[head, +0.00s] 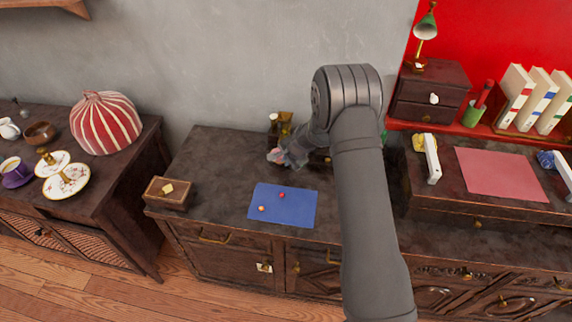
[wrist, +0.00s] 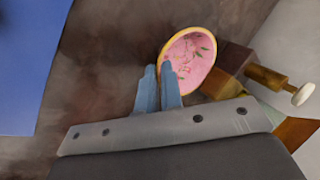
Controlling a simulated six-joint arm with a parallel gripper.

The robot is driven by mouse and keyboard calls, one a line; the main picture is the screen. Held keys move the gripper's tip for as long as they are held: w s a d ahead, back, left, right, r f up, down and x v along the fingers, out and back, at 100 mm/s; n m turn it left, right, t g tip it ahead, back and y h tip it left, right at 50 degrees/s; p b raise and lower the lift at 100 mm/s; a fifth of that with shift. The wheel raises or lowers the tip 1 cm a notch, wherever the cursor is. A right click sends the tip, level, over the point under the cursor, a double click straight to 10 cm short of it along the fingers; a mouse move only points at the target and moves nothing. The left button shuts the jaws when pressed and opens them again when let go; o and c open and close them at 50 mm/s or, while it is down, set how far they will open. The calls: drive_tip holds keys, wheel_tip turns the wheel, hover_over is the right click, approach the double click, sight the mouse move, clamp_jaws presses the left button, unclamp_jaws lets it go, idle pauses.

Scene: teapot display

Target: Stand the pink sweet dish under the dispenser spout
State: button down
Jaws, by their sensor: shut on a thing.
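The pink sweet dish (wrist: 190,60), with a floral pattern and a gold rim, is tilted beyond my fingertips in the wrist view. It also shows small in the head view (head: 273,156). My gripper (wrist: 158,68) is shut on the dish near its rim. The dispenser (wrist: 262,78), wooden with a brass rod and a pale knob, is just right of the dish in the wrist view. In the head view the dispenser (head: 285,119) is behind my gripper, partly hidden by my arm. I cannot make out the spout or whether the dish touches the surface.
A blue mat (head: 283,207) with two small balls lies in front on the dark cabinet top. A wooden box (head: 168,193) stands at its left end. The cabinet top between the box and the dispenser is clear. A drawer chest (head: 430,92) stands on the right.

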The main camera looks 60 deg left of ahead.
drive_tip(key=shift+w+a, duration=1.45)
drive_tip(key=shift+w, duration=0.05)
drive_tip(key=shift+f, duration=0.35)
drive_tip(key=c, duration=1.5)
unclamp_jaws()
drive_tip(key=shift+r, duration=0.1)
drive_tip(key=shift+r, duration=0.1)
drive_tip(key=v, duration=1.7)
drive_tip(key=shift+d, duration=0.2)
